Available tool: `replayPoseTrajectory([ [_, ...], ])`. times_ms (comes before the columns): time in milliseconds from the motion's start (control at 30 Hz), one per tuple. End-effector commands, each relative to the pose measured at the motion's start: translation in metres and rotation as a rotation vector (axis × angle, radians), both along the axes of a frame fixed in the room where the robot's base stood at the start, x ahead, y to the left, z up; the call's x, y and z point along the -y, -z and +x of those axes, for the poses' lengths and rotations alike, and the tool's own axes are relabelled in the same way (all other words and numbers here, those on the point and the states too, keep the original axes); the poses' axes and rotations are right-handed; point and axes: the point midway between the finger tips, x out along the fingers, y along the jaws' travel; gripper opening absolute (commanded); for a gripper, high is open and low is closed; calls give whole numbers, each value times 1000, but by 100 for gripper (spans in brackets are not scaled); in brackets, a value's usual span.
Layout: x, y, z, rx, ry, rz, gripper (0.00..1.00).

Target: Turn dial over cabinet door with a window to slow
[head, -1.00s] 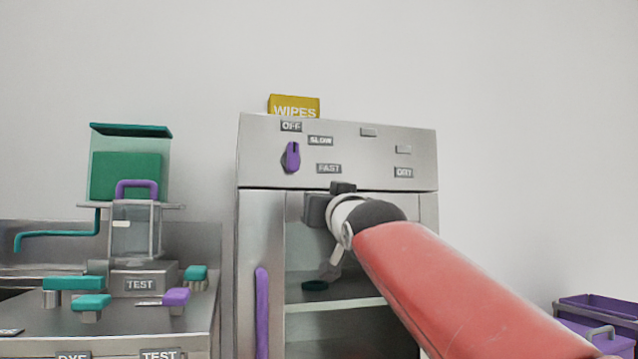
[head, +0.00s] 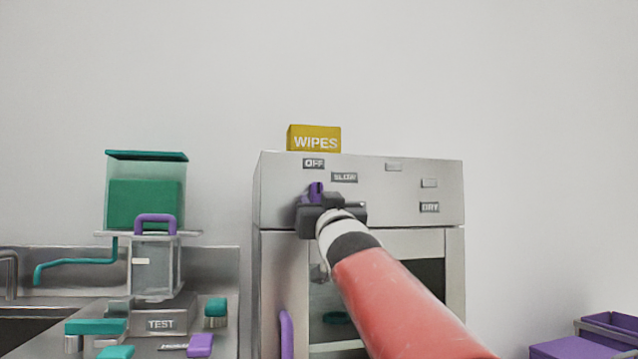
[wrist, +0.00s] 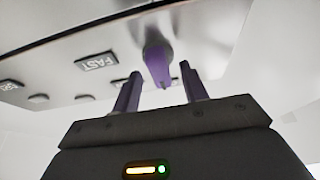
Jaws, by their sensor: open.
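The purple dial (wrist: 157,62) sits on the grey front panel of the cabinet (head: 385,205). In the wrist view it stands between the two purple fingers of my open gripper (wrist: 160,70), with a gap on each side. In the head view my gripper (head: 316,200) is in front of the dial, and purple parts there overlap, so its pointing direction is hard to tell. The OFF label (head: 313,163) is above the dial and the SLOW label (head: 344,177) is to its upper right. The windowed door (head: 330,300) is below, partly behind my arm.
A yellow WIPES box (head: 315,140) is on top of the cabinet. The FAST label (wrist: 97,61) shows in the wrist view. A green-lidded dispenser (head: 145,200) and a counter with handles stand left. Purple bins (head: 570,348) are at the lower right.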

Motion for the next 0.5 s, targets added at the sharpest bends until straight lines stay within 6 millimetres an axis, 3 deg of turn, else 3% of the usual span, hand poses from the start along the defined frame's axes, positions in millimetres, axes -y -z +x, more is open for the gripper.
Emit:
replayPoseTrajectory([
  [200,-2,-4,11,-2,0,0,44],
  [500,-3,-3,11,-1,-1,2,44],
])
